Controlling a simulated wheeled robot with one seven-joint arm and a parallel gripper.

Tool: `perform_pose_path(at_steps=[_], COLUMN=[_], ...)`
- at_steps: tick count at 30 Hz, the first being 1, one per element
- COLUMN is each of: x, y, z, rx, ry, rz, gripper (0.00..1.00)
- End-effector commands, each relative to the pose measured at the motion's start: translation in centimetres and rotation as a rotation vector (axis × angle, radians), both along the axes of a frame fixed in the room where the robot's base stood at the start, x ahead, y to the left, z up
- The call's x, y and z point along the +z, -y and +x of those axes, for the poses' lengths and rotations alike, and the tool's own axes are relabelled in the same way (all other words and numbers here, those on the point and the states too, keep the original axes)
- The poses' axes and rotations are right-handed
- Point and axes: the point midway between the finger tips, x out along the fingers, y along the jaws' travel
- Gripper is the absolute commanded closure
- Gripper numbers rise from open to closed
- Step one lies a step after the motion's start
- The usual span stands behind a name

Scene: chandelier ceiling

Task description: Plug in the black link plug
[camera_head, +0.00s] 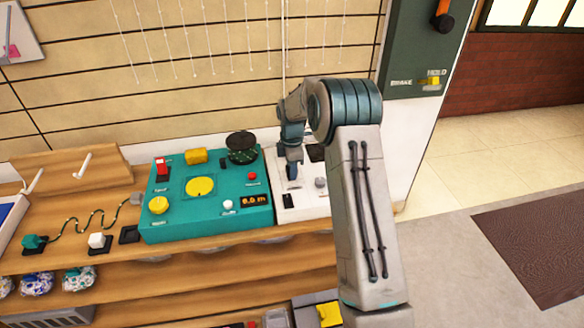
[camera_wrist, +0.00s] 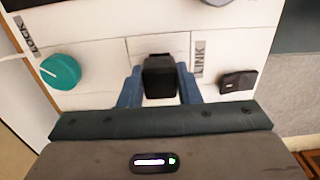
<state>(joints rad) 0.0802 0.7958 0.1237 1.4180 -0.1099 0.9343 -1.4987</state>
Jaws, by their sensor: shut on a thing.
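My gripper (camera_wrist: 160,88) has its two blue fingers closed on the sides of a black block-shaped plug (camera_wrist: 160,77), seen in the wrist view in front of a white panel (camera_wrist: 108,52). A LINK label (camera_wrist: 200,58) is just right of the plug. A flat black fitting (camera_wrist: 238,82) sits on the panel further right; I cannot tell whether it is a socket. In the head view my gripper (camera_head: 292,176) points down over the white panel (camera_head: 310,207). The plug's far end is hidden, so its contact with the panel is unclear.
A teal console (camera_head: 220,212) with knobs and a display stands left of the panel. A wire with a teal block (camera_head: 33,242) lies on the wooden bench further left. A green wall board (camera_head: 428,60) with a yellow lever is to the right. A teal knob (camera_wrist: 60,71) is near the plug.

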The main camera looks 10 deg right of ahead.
Motion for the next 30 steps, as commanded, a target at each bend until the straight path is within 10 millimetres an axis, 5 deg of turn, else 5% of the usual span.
perform_pose_path(at_steps=[30], x=[-1.2], y=[0.0], z=[0.0], rx=[0.0], ry=[0.0], rz=[0.0], gripper=[0.91])
